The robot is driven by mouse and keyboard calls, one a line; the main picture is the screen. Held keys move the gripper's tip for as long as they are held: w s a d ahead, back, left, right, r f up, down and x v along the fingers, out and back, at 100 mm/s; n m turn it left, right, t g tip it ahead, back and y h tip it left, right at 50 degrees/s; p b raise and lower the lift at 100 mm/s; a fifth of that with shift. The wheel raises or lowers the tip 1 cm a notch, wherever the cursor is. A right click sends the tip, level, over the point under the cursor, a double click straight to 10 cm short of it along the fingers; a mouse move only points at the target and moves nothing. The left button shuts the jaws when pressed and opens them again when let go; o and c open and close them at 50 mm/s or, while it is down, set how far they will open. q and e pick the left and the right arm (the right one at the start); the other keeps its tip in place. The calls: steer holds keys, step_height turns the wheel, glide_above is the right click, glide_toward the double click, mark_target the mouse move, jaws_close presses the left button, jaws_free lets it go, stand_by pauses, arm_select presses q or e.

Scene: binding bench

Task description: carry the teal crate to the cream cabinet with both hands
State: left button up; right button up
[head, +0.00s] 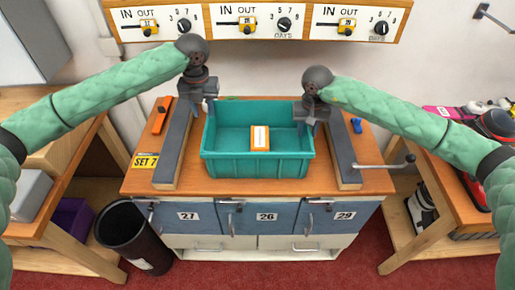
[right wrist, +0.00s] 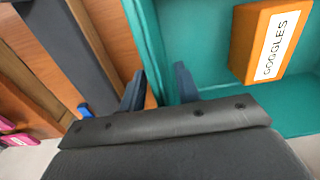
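The teal crate (head: 240,168) sits upright on the wooden bench between two dark rails. An orange box with a white label (head: 260,138) is inside it; the right wrist view shows the box labelled GOGGLES (right wrist: 270,45). My left gripper (head: 208,104) is at the crate's left wall; its fingers are too small to read. My right gripper (right wrist: 160,88) is at the right wall, its fingers apart on either side of the rim, with a gap visible. No cream cabinet is clearly identifiable; cream drawer fronts (head: 290,243) show low on the bench.
Dark rails (head: 173,150) and (head: 343,155) flank the crate. A metal lever (head: 385,165) sticks out at right. A black bin (head: 130,235) stands at the bench's left front. Side tables stand left and right. A dial panel (head: 260,20) hangs behind.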

step_height(320, 180, up, 12)
steer(key=shift+f, duration=0.2)
stand_by(0.7)
